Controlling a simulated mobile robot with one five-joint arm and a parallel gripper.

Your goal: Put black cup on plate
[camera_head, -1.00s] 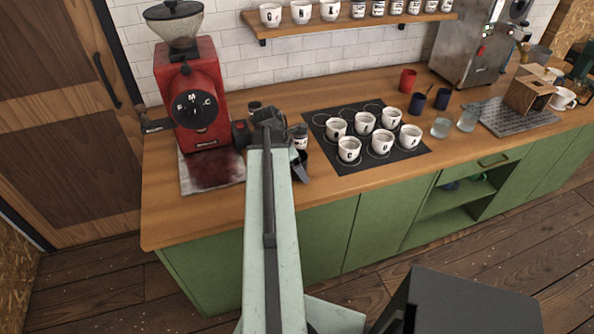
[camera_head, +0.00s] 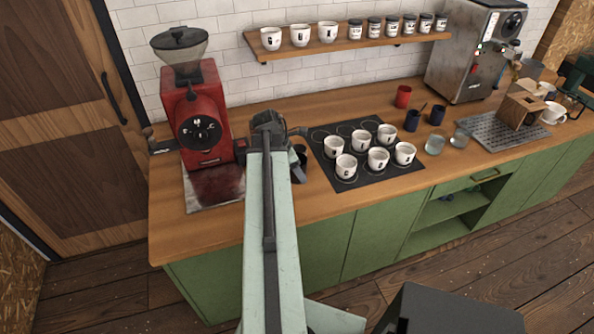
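My gripper (camera_head: 298,170) is at the end of my pale green arm, over the counter between the red grinder and the black mat. Its fingers are mostly hidden behind the arm, so I cannot tell whether it is open or shut. A small dark rounded shape (camera_head: 301,152), perhaps the black cup, shows right beside the gripper; I cannot tell whether they touch. Two dark blue-black cups, a left one (camera_head: 412,119) and a right one (camera_head: 437,115), stand farther right on the counter. I cannot make out a clear plate.
Several white lettered cups stand on the black mat (camera_head: 350,184), which has circle outlines. The red grinder (camera_head: 205,125) is at left. A red cup (camera_head: 403,96), two glasses (camera_head: 434,144), a drip tray (camera_head: 485,128) and a steel machine (camera_head: 470,60) are at right. The counter's front strip is clear.

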